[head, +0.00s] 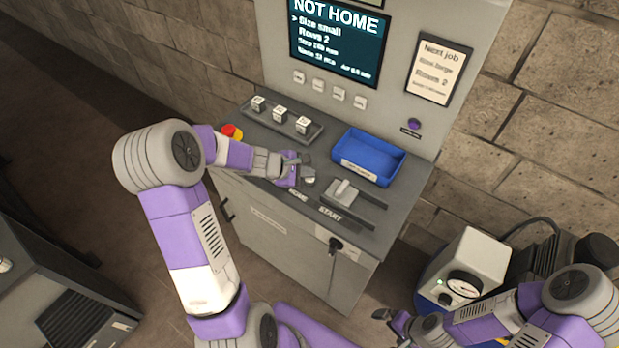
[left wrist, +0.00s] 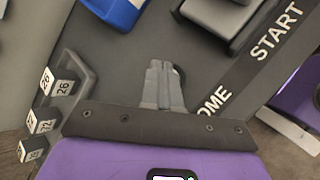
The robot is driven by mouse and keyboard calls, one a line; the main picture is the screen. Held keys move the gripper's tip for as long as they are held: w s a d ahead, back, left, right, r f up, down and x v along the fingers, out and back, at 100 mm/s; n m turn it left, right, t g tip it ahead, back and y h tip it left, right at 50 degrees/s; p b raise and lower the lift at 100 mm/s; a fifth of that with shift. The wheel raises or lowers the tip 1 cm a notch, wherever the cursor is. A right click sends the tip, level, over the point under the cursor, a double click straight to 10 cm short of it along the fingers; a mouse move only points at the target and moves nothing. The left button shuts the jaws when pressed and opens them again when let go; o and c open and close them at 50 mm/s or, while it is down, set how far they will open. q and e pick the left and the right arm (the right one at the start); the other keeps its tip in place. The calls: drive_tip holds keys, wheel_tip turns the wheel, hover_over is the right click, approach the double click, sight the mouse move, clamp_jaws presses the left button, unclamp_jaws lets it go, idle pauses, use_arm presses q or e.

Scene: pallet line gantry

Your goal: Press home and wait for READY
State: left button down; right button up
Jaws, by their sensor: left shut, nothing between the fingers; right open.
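The screen (head: 338,42) on the cabinet's upright panel reads NOT HOME, with lines such as Size small and Rows 2 below. The HOME label (head: 298,195) and the START label (head: 331,213) are on the front of the console top. My left gripper (head: 307,178) is over the console just behind the HOME label. In the left wrist view its shut fingers (left wrist: 163,85) are empty and cover most of a round button behind them. I cannot tell whether they touch it. My right gripper (head: 392,318) is low at the bottom right, away from the console, and open.
A blue tray (head: 368,157) and a grey lever block (head: 345,193) stand right of my left gripper. A rack with marked cubes (head: 280,113) is behind it, and a red and yellow button (head: 232,132) is at the left. A gauge unit (head: 462,285) stands right of the cabinet.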

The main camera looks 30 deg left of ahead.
sight(307, 180)
use_arm(q)
drive_tip(key=shift+f+b, duration=0.4)
drive_tip(key=shift+r, duration=0.15)
idle(0.5)
drive_tip(key=shift+r+p, duration=0.7)
drive_tip(key=shift+r, duration=0.05)
drive_tip(key=shift+r, duration=0.1)
wheel_tip(307, 180, up, 5)
drive_tip(key=p, duration=0.4)
idle(0.6)
